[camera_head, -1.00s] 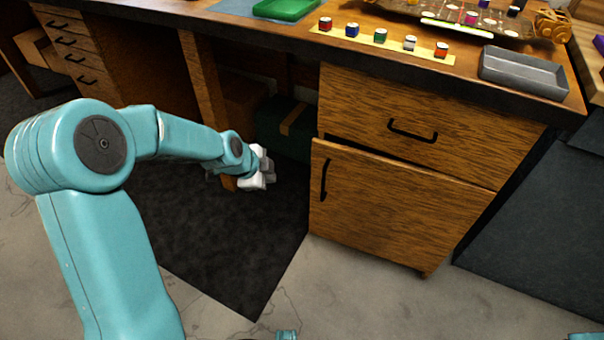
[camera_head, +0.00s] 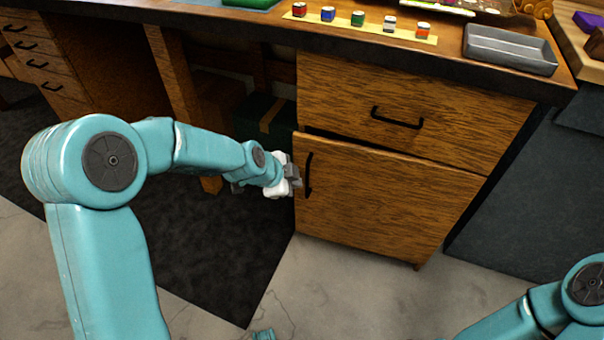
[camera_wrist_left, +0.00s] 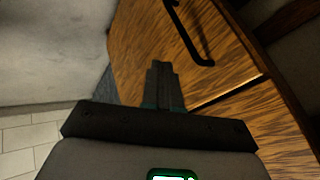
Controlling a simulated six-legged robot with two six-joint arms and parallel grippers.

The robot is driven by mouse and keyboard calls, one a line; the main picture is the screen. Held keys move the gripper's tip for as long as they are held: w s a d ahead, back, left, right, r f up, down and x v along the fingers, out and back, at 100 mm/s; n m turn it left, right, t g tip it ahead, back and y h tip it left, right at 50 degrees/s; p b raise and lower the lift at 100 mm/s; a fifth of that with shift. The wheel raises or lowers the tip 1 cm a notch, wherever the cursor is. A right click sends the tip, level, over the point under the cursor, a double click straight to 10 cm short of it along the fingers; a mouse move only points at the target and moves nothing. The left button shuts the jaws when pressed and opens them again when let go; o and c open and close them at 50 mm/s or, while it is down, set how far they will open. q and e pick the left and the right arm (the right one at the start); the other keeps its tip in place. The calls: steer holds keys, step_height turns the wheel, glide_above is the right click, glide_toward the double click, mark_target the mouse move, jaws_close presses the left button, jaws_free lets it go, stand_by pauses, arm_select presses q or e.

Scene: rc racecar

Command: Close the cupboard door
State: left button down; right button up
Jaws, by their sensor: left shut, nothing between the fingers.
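The cupboard door (camera_head: 385,205) is a wooden panel below a drawer in the head view. It stands slightly ajar, with a dark gap along its top edge near the left. Its black handle (camera_head: 309,176) is upright near the left edge. My left gripper (camera_head: 298,178) is shut and empty, at the door's left edge beside the handle; I cannot tell whether it touches. In the left wrist view, the shut fingers (camera_wrist_left: 164,85) show in front of the wooden door (camera_wrist_left: 150,45), with the black handle (camera_wrist_left: 190,35) beyond them. My right gripper is out of view.
Above the door is a closed drawer (camera_head: 410,110) with a black handle. The desktop holds a grey tray (camera_head: 510,48) and several small coloured cubes on a yellow strip (camera_head: 362,24). A table leg (camera_head: 175,75) stands behind my left arm. Floor in front is clear.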

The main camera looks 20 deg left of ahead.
arm_select(q)
steer(key=w+f, duration=0.3)
steer(key=w, duration=0.3)
steer(key=shift+w+f+p, duration=0.25)
steer(key=shift+f+p, duration=0.1)
steer(key=shift+p, duration=0.05)
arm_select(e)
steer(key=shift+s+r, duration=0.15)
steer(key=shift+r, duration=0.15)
